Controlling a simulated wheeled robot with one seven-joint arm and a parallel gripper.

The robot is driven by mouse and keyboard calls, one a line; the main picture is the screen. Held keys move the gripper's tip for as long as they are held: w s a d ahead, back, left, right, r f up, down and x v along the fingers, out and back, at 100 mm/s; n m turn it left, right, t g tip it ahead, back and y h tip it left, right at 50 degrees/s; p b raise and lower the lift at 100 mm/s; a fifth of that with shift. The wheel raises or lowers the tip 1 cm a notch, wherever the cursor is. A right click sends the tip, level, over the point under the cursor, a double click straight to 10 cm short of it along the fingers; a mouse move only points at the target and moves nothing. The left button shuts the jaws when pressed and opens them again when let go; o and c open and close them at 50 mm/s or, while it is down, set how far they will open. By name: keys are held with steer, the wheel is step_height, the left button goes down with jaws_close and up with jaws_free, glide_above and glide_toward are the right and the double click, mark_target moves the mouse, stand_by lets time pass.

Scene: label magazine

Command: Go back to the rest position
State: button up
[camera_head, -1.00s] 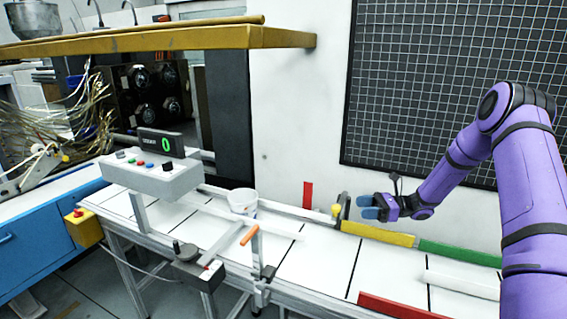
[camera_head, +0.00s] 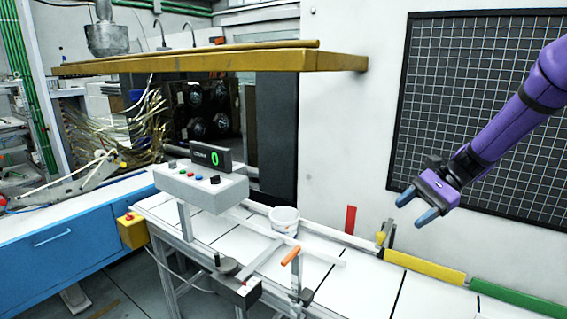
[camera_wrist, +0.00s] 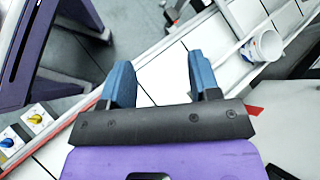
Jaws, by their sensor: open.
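My gripper (camera_head: 416,207) hangs in the air above the right part of the conveyor, in front of the wall, with its blue fingers apart and nothing between them. In the wrist view my gripper (camera_wrist: 163,84) also shows open and empty, with the white belt panels below it. My purple arm reaches in from the upper right of the head view.
The white conveyor (camera_head: 352,289) runs below, with a white bucket (camera_head: 284,221), an orange-handled lever (camera_head: 290,256) and a counter reading 0 (camera_head: 212,156). Yellow (camera_head: 425,267) and green (camera_head: 515,299) strips line its back edge. A yellow shelf (camera_head: 215,63) overhangs at left.

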steer(key=s+r+n+t+h, duration=0.3)
steer(key=s+r+n+h, duration=0.2)
steer(key=s, duration=0.8)
steer(key=s+r+n+t+h, duration=0.4)
steer(key=s+r, duration=0.4)
steer(key=s, duration=0.6)
steer(key=shift+d+r+n+h, duration=0.15)
steer(key=shift+n+h, duration=0.45)
steer(key=shift+n, duration=0.5)
stand_by(0.9)
